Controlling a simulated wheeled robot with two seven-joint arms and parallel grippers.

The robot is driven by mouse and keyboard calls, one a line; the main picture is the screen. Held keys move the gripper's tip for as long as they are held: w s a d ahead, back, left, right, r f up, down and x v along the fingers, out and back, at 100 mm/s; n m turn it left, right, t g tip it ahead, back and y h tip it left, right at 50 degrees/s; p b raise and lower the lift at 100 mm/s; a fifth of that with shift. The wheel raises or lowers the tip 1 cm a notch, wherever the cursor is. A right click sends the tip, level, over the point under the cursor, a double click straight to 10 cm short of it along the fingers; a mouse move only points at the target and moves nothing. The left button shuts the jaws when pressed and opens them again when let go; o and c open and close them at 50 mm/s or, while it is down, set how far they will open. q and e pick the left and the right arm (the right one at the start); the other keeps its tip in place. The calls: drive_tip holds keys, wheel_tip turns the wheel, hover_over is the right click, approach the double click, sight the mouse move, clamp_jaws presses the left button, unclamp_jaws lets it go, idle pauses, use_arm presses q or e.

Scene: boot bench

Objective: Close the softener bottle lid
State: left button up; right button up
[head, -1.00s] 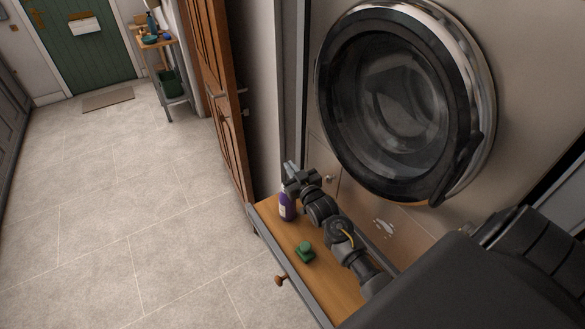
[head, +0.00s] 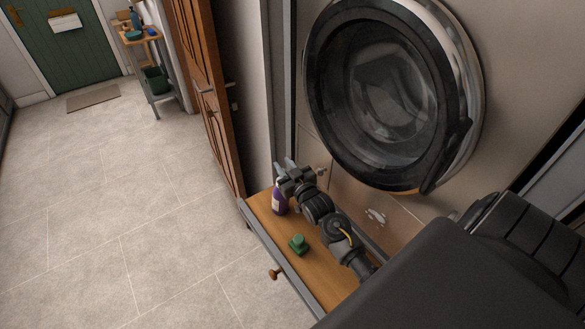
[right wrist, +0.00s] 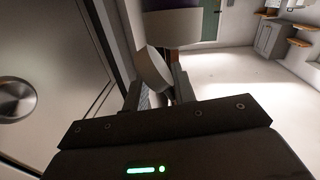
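The softener bottle (head: 279,199) is purple with a pale label and stands upright at the far end of the wooden bench top. In the right wrist view the bottle (right wrist: 173,27) shows at the top, with a pale, tilted lid (right wrist: 153,71) at its end. My right gripper (head: 283,167) is at the top of the bottle, its fingers apart. In the right wrist view the lid lies in front of and between the fingertips (right wrist: 160,82); I cannot tell if they touch it. The gripper hides the lid in the head view. My left gripper is not in view.
A green object (head: 298,244) sits on the bench top (head: 318,270) beside my right arm. The round washer door (head: 385,95) is above the bench on the right. A wooden door (head: 203,90) stands behind. The tiled floor (head: 100,210) to the left is clear.

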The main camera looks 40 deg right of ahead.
drive_tip(key=s+a+b, duration=0.1)
drive_tip(key=s+b, duration=0.1)
drive_tip(key=s, duration=0.6)
drive_tip(key=shift+s, duration=0.35)
